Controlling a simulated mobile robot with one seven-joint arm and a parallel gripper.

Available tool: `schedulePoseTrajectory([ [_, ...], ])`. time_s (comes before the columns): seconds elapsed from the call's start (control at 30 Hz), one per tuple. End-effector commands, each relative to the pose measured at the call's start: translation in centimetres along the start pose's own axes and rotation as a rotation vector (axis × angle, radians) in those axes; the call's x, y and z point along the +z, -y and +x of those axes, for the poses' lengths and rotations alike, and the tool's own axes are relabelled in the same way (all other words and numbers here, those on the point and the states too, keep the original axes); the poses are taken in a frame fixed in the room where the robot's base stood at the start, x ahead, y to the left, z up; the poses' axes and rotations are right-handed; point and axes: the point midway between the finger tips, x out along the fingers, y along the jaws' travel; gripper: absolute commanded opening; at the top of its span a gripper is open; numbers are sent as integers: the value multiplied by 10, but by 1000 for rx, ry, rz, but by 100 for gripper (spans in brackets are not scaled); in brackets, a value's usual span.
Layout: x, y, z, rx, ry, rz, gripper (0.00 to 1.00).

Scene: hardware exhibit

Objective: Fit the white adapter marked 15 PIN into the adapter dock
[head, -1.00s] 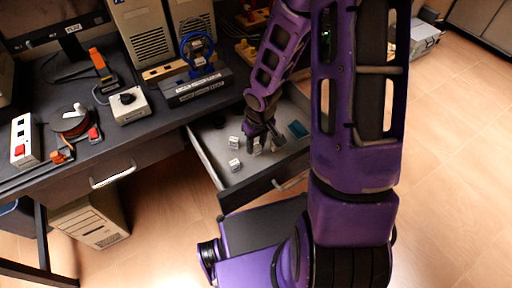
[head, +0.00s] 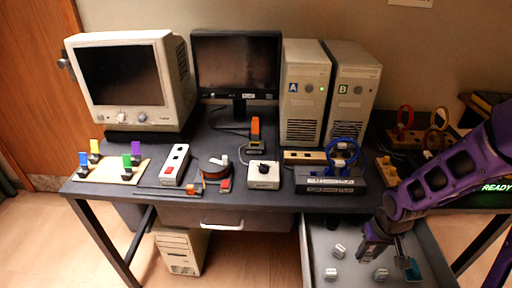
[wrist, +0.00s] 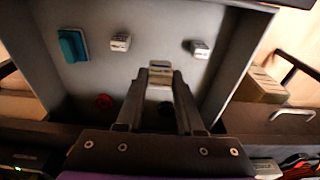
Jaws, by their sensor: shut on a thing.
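My gripper (wrist: 160,85) is shut on a small white adapter (wrist: 160,72) inside the open drawer; its marking is too small to read. Two other white adapters lie apart on the drawer floor, one at the front left (head: 330,273) and one at the front right (head: 381,273); both show in the wrist view (wrist: 200,48) (wrist: 120,42). A dark box with pale labels (head: 330,186) on the desk looks like the adapter dock; its text is unreadable.
A teal item (wrist: 72,45) lies in the drawer (head: 312,245), whose walls surround my gripper. A blue cable coil (head: 342,152) stands at the dark box.

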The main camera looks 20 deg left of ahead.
Motion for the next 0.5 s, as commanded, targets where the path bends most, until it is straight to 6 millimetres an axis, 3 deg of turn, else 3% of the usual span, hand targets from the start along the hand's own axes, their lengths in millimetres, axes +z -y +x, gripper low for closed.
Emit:
schedulePoseTrajectory([
  [0.5,-7,-2,-4,7,-2,26,0],
])
